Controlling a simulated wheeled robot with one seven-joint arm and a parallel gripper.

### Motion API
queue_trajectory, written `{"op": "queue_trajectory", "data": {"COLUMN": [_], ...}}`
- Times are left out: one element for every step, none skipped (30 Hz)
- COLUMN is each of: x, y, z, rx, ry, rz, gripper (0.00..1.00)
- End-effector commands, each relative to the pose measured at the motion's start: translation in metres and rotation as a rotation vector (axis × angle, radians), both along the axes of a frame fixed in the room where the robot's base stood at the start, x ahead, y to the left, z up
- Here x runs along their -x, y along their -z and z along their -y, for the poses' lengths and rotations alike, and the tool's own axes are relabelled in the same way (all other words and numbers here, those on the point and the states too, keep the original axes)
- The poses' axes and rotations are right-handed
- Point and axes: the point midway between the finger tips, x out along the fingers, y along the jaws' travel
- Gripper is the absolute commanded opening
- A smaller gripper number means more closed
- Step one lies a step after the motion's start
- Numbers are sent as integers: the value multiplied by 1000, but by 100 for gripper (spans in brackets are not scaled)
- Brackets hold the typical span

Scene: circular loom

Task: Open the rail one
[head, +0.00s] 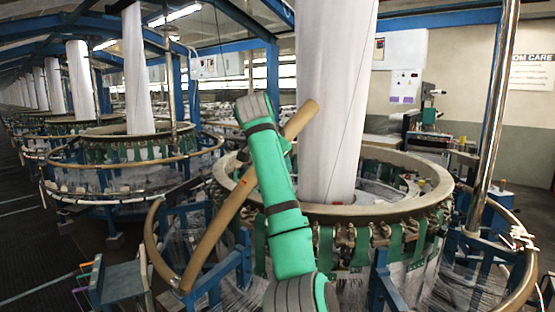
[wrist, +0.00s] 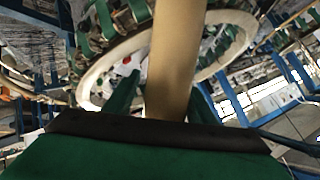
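The rail one is most likely the tan bar (head: 222,232) that slants up from the lower left to the upper right in front of the loom. Its upper end (head: 302,116) is free in the air, and my arm covers part of its middle. My gripper (head: 287,147) is beside its upper part, mostly hidden by my wrist. In the wrist view the tan bar (wrist: 175,65) runs between the two green fingers of my gripper (wrist: 164,82). A narrow gap shows on the bar's left side; the right finger looks close to it. Firm contact cannot be told.
The loom's round rim (head: 405,160) stands behind my arm, with a tall white fabric tube (head: 335,90) rising from it. A curved fixed rail (head: 152,240) and blue frame posts stand close at left. A metal pole (head: 495,125) is at right. A dark aisle (head: 30,230) lies open at far left.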

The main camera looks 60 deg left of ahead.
Motion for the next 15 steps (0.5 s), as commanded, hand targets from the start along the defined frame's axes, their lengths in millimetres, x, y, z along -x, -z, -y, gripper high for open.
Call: {"op": "queue_trajectory", "data": {"x": [0, 0, 0, 0, 0, 0, 0, 0, 1, 1, 1, 2, 4, 5, 8], "y": [0, 0, -1, -1, -1, -1, -1, -1, -1, -2, -2, -4, -5, -7, -10], "z": [0, 0, 0, 0, 0, 0, 0, 0, 0, 0, 1, 2, 2, 4, 6], "rx": [0, -1, -1, -1, -1, -1, -2, -2, -2, -2, -2, -3, -3, -4, -5], "ry": [0, -1, -1, 0, 0, 0, 0, 0, 0, 0, 0, -1, -1, -2, -3], "rz": [0, 0, 0, 1, 1, 1, 0, 0, 0, 0, 0, 1, 1, 2, 2], "gripper": [55, 55, 55, 55, 55, 55, 55, 55, 55, 55, 55, 55, 55, 55, 55]}}
